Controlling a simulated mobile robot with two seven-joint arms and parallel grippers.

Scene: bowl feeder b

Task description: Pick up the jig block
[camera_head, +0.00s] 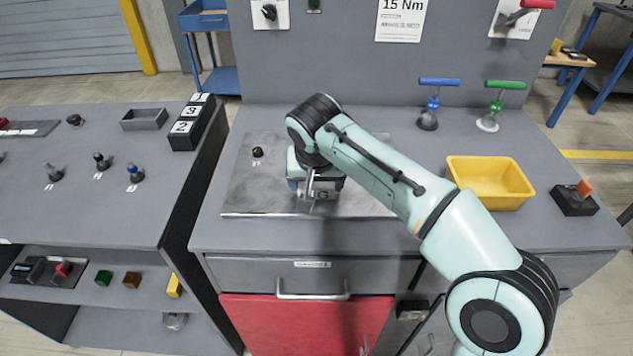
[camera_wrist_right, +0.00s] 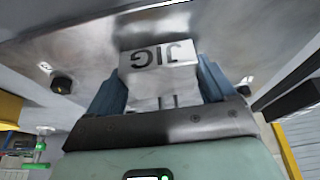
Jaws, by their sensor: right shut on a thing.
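The jig block (camera_wrist_right: 158,66) is a pale metal block with "JIG" on its face, upside down in the right wrist view. It sits between the two blue fingers of my right gripper (camera_wrist_right: 160,84), which is shut on it. In the head view the right gripper (camera_head: 316,188) is over the metal plate (camera_head: 245,195) on the workbench, and the block is mostly hidden by the gripper and wrist. I cannot tell whether the block touches the plate. My left gripper is not in view.
A black knob (camera_head: 258,152) stands on the plate's left part. A yellow bin (camera_head: 490,183) is to the right, with blue-handled (camera_head: 439,82) and green-handled (camera_head: 505,85) tools behind. A black box with an orange lever (camera_head: 574,200) stands at far right. The bench's front left is clear.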

